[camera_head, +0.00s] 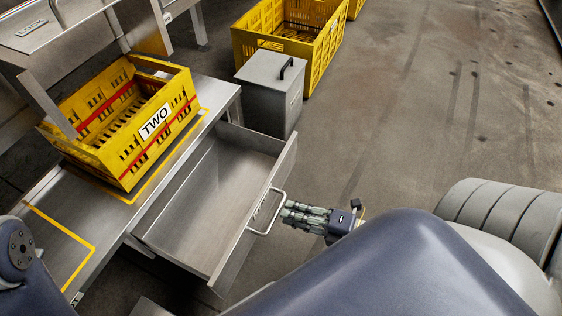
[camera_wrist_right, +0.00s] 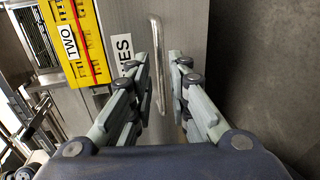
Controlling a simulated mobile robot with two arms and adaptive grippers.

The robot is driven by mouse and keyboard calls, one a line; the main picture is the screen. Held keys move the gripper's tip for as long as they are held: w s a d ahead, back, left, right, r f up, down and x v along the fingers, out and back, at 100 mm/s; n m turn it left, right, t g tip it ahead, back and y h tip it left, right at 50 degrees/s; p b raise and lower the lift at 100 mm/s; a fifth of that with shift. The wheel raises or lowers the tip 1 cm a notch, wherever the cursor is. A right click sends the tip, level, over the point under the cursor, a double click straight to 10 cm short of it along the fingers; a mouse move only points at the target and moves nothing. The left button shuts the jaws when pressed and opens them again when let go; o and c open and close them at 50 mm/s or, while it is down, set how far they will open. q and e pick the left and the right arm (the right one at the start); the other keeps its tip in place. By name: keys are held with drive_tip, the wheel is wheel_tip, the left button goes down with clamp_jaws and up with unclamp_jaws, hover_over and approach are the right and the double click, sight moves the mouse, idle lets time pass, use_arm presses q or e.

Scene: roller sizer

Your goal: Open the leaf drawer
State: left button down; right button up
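The leaf drawer (camera_head: 215,200) is a grey metal drawer under the bench, pulled well out, and its inside looks empty. Its bar handle (camera_head: 268,213) is on the front panel. The handle (camera_wrist_right: 157,65) also shows in the wrist view, beside a white label (camera_wrist_right: 122,50) partly hidden by a finger, with "ES" readable. My right gripper (camera_head: 286,212) is at the handle's outer side. In the wrist view its fingers (camera_wrist_right: 160,62) are apart, with the handle seen between them and a gap on each side; I cannot tell if the tips reach past the bar. My left gripper is out of view.
A yellow crate labelled TWO (camera_head: 125,170) stands on the bench (camera_head: 75,235) above the drawer. A grey lidded bin (camera_head: 270,90) stands behind the drawer, with another yellow crate (camera_head: 325,55) beyond it. The floor (camera_head: 410,110) to the right is clear.

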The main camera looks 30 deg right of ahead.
drive_tip(key=v, duration=0.7)
drive_tip(key=shift+w, duration=0.1)
